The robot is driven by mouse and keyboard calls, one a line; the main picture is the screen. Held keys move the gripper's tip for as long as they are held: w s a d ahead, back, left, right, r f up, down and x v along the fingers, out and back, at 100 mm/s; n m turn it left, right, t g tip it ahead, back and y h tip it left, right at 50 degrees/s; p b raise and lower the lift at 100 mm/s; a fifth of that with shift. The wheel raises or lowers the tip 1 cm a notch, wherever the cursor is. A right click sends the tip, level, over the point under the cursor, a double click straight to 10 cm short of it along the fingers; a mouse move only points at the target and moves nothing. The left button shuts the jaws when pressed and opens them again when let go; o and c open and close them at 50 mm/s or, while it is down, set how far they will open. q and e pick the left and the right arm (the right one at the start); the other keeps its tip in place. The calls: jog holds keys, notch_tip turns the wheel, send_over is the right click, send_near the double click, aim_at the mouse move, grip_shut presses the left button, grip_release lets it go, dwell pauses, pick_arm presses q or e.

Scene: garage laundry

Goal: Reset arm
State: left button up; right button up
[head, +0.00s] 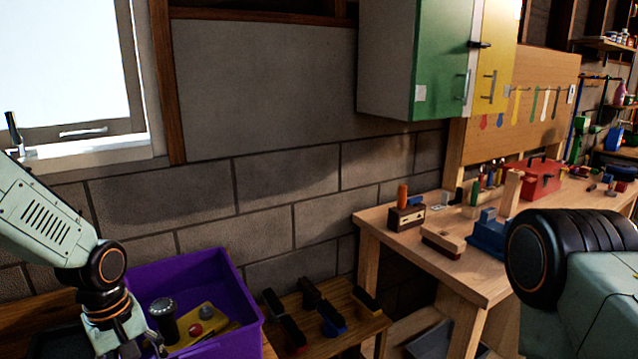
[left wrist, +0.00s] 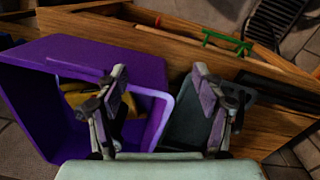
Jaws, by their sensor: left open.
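My left gripper (head: 120,338) is at the lower left of the head view, in front of the left part of a purple bin (head: 222,280). Its lower end is cut off by the picture edge.
The bin holds a dark cylinder (head: 164,318) and a yellow piece (head: 188,338). A low wooden rack (head: 345,335) with several dark-handled items stands right of it. A workbench (head: 385,228) with tools and a red toolbox (head: 530,180) runs along the wall below green and yellow cabinets (head: 440,60).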

pick_arm(q)
jog(key=s+d+f+m+b, duration=0.1)
jog(key=s+d+f, duration=0.1)
jog(key=f, duration=0.3)
jog(key=s+d+f+m+b, duration=0.1)
jog(key=s+d+f, duration=0.1)
jog(key=f, duration=0.3)
jog(key=s+d+f+m+b, duration=0.2)
jog(key=s+f+m+b, duration=0.1)
jog(key=s+f, duration=0.6)
jog(key=s+d+f+m+b, duration=0.3)
jog(key=s+f+b, duration=0.2)
jog(key=s+f, duration=0.5)
jog(key=s, duration=0.3)
jog(key=shift+s+m+b, duration=0.25)
jog(key=shift+m+b, duration=0.05)
jog(key=shift+b, duration=0.1)
jog(key=shift+w+a+f, duration=0.1)
jog(key=shift+a+f, duration=0.05)
